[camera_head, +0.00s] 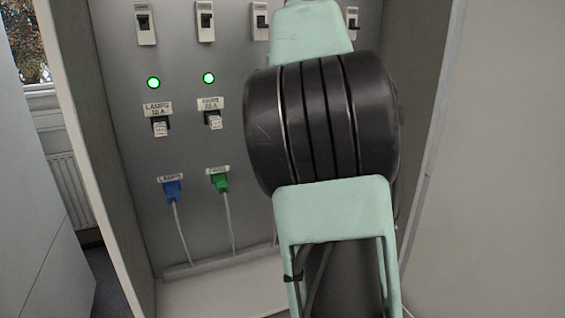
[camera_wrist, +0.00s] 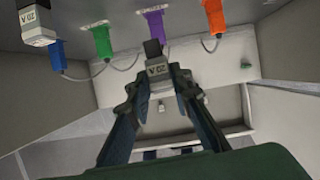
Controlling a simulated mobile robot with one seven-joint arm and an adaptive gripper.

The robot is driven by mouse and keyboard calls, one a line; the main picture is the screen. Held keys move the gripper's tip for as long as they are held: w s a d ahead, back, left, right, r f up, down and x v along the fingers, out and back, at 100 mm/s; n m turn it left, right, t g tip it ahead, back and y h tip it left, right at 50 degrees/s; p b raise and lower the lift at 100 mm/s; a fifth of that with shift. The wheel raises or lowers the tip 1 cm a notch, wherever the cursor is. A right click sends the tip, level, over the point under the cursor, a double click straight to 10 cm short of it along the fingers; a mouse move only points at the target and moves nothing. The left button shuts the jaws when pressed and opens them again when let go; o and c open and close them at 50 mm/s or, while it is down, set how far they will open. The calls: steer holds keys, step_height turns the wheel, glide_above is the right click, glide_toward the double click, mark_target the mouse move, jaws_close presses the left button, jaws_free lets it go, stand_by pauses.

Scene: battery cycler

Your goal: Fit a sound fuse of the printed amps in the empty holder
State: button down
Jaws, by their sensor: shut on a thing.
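In the wrist view, my gripper (camera_wrist: 157,82) is shut on a pale fuse (camera_wrist: 158,69). Its print appears to read 20 A, upside down, and a dark part shows at its far end. The fuse is in front of the purple plug's cable region; I cannot tell its exact distance from the panel. In the head view, fuses sit in the LAMPS holder (camera_head: 160,128) and the holder marked 20 A (camera_head: 213,120). A seated 20 A fuse (camera_wrist: 38,32) shows at the wrist view's upper left. The empty holder is not visible; my arm hides the panel's right part in the head view.
Green lights (camera_head: 153,83) glow above both visible holders, under a row of switches (camera_head: 206,22). Blue (camera_wrist: 57,55), green (camera_wrist: 101,42), purple (camera_wrist: 155,24) and orange (camera_wrist: 214,17) plugs with cables stand below. A small green thing (camera_wrist: 245,63) lies on the pale ledge (camera_wrist: 215,68).

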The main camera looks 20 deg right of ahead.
step_height(320, 180, up, 3)
steer(key=shift+f, duration=0.2)
steer(key=shift+w+a+r+p, duration=0.1)
steer(key=shift+w+r+p, duration=0.15)
steer(key=shift+p, duration=0.2)
steer(key=w+p, duration=0.3)
steer(key=w, duration=0.2)
steer(key=shift+f, duration=0.1)
steer(key=shift+w+f+p, duration=0.1)
steer(key=shift+w+p, duration=0.1)
steer(key=shift+p, duration=0.1)
steer(key=shift+w, duration=1.5)
stand_by(2.4)
steer(key=c, duration=1.7)
jaws_free()
steer(key=shift+o, duration=0.2)
steer(key=shift+s, duration=0.2)
